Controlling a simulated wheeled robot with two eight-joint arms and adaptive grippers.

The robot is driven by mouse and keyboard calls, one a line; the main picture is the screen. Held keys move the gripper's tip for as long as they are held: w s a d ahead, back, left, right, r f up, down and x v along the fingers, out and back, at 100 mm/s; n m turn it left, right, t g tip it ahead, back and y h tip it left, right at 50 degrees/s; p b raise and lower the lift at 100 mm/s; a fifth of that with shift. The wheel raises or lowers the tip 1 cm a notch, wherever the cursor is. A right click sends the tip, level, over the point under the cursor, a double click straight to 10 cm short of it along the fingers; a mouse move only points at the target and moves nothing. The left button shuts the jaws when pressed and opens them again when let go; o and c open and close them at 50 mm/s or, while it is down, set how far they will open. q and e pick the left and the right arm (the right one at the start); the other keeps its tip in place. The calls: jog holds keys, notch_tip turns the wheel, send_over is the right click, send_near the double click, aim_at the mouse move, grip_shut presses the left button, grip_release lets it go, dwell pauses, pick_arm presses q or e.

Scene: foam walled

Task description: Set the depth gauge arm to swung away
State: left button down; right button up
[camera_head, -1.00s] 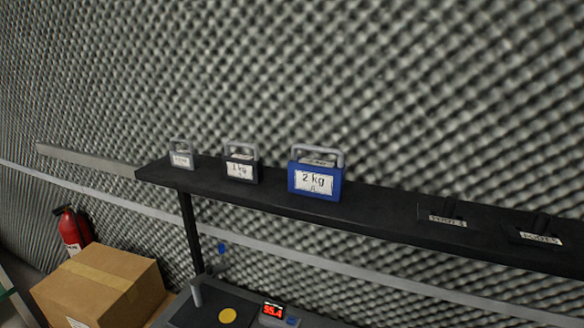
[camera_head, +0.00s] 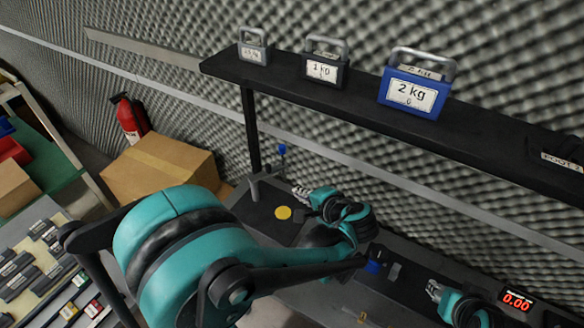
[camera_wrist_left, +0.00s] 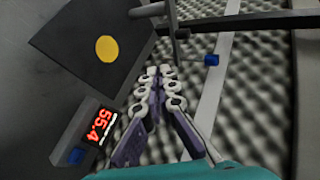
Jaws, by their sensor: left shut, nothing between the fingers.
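The depth gauge stands by a dark plate with a yellow disc (camera_head: 283,212). Its grey post and arm (camera_head: 254,187) show in the head view, with a blue knob (camera_head: 281,149) above. In the left wrist view the grey arm (camera_wrist_left: 178,32) crosses the top, and the blue knob (camera_wrist_left: 211,59) sits right of the fingertips. My left gripper (camera_head: 298,191) is shut and empty, close to the gauge; its fingers also show in the left wrist view (camera_wrist_left: 160,72). I see no clear contact. My right gripper (camera_head: 433,290) is low at the right, its jaws too small to judge.
A black shelf (camera_head: 480,138) with a blue 2 kg weight (camera_head: 412,95) and smaller weights runs above the bench. A red 55.4 display (camera_wrist_left: 100,126) sits beside the plate; another display (camera_head: 517,300) reads 0.00. A cardboard box (camera_head: 158,168) stands left.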

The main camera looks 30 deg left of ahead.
pick_arm(q)
jog(key=b, duration=0.4)
send_near(275, 170)
notch_tip(275, 170, down, 4)
jog(key=w+a, duration=0.2)
jog(key=a, duration=0.1)
jog(key=shift+w+a, duration=0.15)
jog(key=shift+a, duration=0.4)
jog(key=shift+w+a+n+g+y, duration=0.4)
jog(key=shift+w+a, duration=0.25)
jog(key=shift+w, duration=0.05)
